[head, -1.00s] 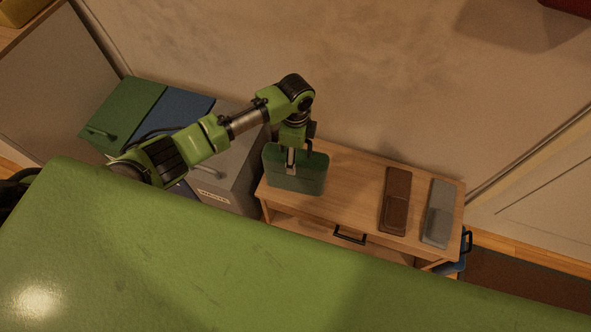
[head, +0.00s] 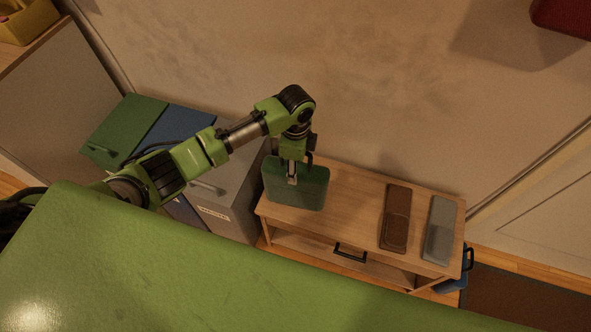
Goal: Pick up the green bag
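The green bag (head: 310,187) stands upright at the left end of the wooden table (head: 345,205). A dark handle loop shows at its top. My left gripper (head: 292,177) points down over the bag, with its fingertips in front of or against the bag's upper part. The gap between the fingers is too small to make out, so I cannot tell whether they are closed on the bag or its handle. My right gripper is out of view.
A brown case (head: 396,218) and a grey case (head: 439,230) lie at the table's right end. Green (head: 124,130), blue (head: 180,130) and grey (head: 238,190) bins stand to the left. A wall is behind. My large green body panel fills the front.

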